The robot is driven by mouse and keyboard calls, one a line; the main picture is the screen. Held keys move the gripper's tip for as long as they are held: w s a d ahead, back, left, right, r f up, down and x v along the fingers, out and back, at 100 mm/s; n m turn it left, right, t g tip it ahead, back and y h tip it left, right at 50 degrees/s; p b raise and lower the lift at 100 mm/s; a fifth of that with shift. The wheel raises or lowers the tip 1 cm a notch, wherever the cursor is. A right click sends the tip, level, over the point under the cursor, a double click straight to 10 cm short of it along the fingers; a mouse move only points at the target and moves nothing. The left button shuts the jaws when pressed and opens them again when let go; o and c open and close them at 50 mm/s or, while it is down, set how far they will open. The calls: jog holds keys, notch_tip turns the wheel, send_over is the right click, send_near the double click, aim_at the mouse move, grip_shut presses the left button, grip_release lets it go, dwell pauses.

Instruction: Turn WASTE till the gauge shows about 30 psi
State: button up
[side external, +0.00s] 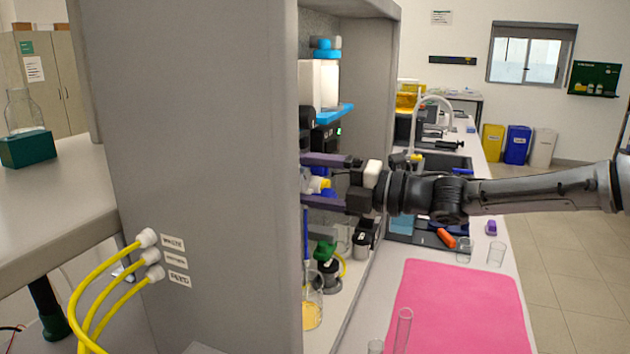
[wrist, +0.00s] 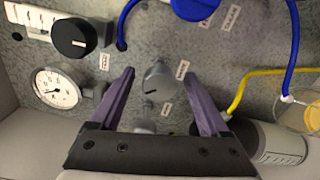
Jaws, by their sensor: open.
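In the wrist view my gripper (wrist: 158,72) is open, its two purple fingers on either side of a grey round knob (wrist: 158,84) with a dark mark on its face. I cannot tell whether the fingers touch the knob. Small labels sit beside it, too blurred to read surely as WASTE. A round white pressure gauge (wrist: 57,88) is on the panel to the left; its needle reading is too small to tell. In the side view my gripper (side external: 306,178) reaches into the grey cabinet (side external: 215,150), and the cabinet wall partly hides its fingertips.
A black knob (wrist: 75,38) is above the gauge, and a blue knob (wrist: 200,6) is at the top. Blue and yellow tubes run at right, near a beaker (wrist: 302,108) and a dark cylinder (wrist: 262,142). A pink mat (side external: 460,305) lies on the bench outside the cabinet.

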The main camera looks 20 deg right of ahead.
jog(key=v, duration=1.3)
jog(key=shift+s+d, duration=0.25)
jog(key=shift+r, duration=0.1)
jog(key=s+d+r+m+t+h, duration=0.55)
jog(key=d+r+m+h, duration=0.25)
jog(key=d+m, duration=0.3)
jog(key=s+d+f+m+g+h, duration=0.4)
jog(key=s+d+f+m+h, duration=0.1)
jog(key=s+d+f+m, duration=0.35)
jog(key=s+a+f+m+g, duration=0.1)
jog(key=s+f+m+g, duration=0.7)
jog(key=s+f, duration=0.6)
jog(key=shift+s+f+m+g, duration=0.2)
jog(key=shift+f+m+g, duration=0.15)
jog(key=shift+f+m, duration=0.4)
